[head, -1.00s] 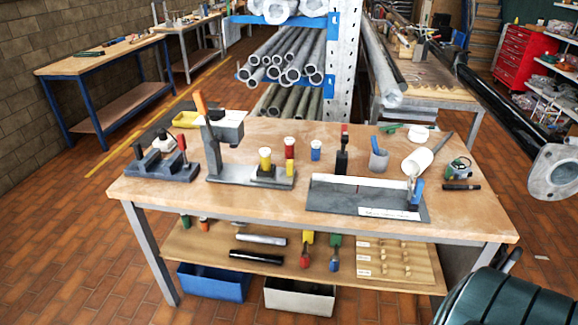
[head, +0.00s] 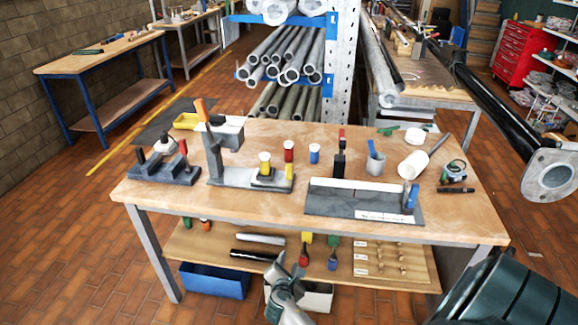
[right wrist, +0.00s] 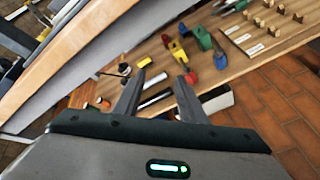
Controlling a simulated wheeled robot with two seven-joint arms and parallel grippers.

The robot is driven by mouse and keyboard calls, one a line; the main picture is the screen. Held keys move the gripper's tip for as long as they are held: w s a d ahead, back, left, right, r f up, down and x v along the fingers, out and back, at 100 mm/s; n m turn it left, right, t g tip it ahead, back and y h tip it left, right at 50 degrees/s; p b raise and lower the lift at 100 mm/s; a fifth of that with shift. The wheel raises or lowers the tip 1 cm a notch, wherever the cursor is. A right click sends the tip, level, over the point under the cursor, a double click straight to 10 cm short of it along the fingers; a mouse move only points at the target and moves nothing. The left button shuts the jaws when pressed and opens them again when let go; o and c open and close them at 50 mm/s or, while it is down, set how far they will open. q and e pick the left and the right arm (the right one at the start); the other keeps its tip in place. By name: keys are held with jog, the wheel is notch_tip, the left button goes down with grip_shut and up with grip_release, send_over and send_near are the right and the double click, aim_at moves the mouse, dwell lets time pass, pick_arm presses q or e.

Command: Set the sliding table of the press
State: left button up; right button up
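The press (head: 214,150) stands on the left half of the workbench, a grey upright with an orange lever and a pale head. Its long grey base (head: 235,177) carries a small dark sliding block (head: 270,181) toward the right end, with a yellow white-topped piece (head: 264,163) on or just behind it. My right gripper (head: 288,265) is low in front of the bench, below the tabletop and well away from the press. In the right wrist view its two fingers (right wrist: 160,80) are apart with nothing between them. My left gripper is not in view.
Red (head: 289,152) and blue (head: 315,154) white-topped pieces stand right of the press. A grey clamp fixture (head: 160,170) is left, a dark plate fixture (head: 345,204) right. The lower shelf (head: 213,240) holds tubes and tools. A flanged black pole (head: 552,175) is at right.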

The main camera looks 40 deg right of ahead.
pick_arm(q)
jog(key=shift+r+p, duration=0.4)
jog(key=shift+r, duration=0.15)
pick_arm(e)
jog(key=w+d+r+n+t+h, duration=0.1)
jog(key=w+r+n, duration=0.1)
jog(key=r, duration=0.4)
jog(key=w+d+r+n+t+h, duration=0.1)
jog(key=w+d+r+n, duration=0.1)
jog(key=r, duration=0.4)
jog(key=w+d+r+n+h, duration=0.2)
jog(key=w+r+n, duration=0.1)
jog(key=w+r, duration=0.3)
jog(key=shift+w+d+r+n+t, duration=0.1)
jog(key=shift+r+n+t, duration=0.1)
jog(key=shift+n+t, duration=0.2)
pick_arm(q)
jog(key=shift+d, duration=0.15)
